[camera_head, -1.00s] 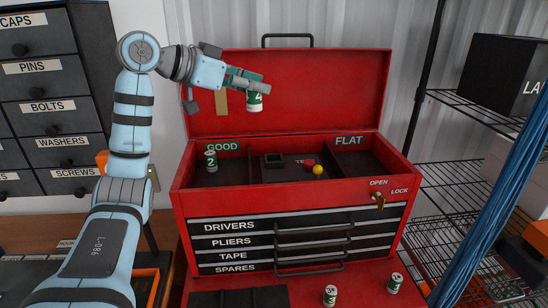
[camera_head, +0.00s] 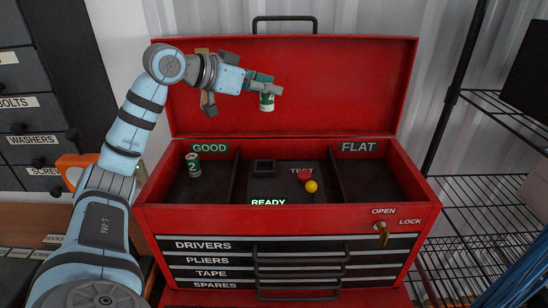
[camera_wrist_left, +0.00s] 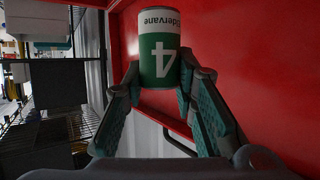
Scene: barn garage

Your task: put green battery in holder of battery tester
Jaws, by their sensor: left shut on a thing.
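The green and white battery (camera_head: 267,102) with a 4 on it is held upright in my left gripper (camera_head: 262,88), in the air above the open toolbox. In the left wrist view the battery (camera_wrist_left: 160,58) sits between the fingertips (camera_wrist_left: 158,85). The battery tester (camera_head: 283,182) is in the middle compartment, with a dark square holder (camera_head: 264,167) at its back left, a red button (camera_head: 305,175), a yellow ball (camera_head: 311,187) and a lit READY sign (camera_head: 268,203). The battery is above the holder, clear of it. My right gripper is not in view.
Another green battery (camera_head: 193,165), marked 2, stands in the GOOD compartment (camera_head: 217,184) at left. The FLAT compartment (camera_head: 372,181) at right looks empty. The raised red lid (camera_head: 340,85) stands behind my gripper. A wire shelf (camera_head: 480,210) is at the right.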

